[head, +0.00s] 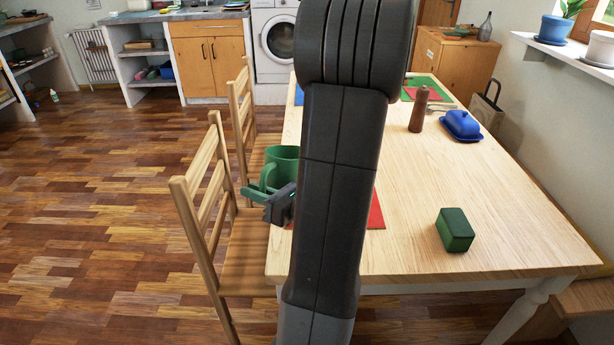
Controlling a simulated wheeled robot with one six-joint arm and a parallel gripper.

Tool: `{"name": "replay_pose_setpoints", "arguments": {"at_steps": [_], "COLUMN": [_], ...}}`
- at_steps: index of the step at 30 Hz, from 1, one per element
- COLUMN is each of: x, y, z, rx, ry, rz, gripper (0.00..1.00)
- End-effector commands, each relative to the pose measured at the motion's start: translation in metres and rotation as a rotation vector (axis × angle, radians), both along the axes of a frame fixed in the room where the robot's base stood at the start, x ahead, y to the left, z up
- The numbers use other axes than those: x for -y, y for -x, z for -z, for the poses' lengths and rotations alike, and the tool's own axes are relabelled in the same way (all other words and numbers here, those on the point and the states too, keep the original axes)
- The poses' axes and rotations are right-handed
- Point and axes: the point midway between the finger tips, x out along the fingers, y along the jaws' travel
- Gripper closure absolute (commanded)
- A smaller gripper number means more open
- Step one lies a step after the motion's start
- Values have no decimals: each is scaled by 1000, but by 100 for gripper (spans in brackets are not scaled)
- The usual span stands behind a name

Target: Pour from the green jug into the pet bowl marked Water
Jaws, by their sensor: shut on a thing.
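The green jug (283,163) is at the left edge of the wooden table, partly hidden behind my dark arm. It looks upright, with its open top showing. My gripper (262,192) is at the jug's left side, shut on it near the handle. I cannot tell whether the jug's base touches the table or is held clear of it. What is inside the jug is not visible. No pet bowl marked Water can be made out in this view. My arm hides a strip of the table's left part.
The wooden table (480,200) holds a dark green box (455,230), a blue butter dish (462,125), a brown pepper mill (419,110) and a red mat (376,212). Two wooden chairs (215,205) stand along its left side. The table's right front is mostly clear.

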Motion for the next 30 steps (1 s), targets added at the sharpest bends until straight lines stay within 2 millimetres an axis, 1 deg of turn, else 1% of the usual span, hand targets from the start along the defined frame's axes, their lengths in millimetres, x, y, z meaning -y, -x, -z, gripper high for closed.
{"name": "replay_pose_setpoints", "arguments": {"at_steps": [1,6,9,18,30], "x": [-1,-3,-4,-6,-6], "y": [1,5,8,11,12], "z": [8,20,24,28,28], "rx": [21,87,135,234,250], "ry": [8,41,67,117,125], "rz": [-1,0,-1,-1,-1], "gripper": [100,100,100,100,100]}}
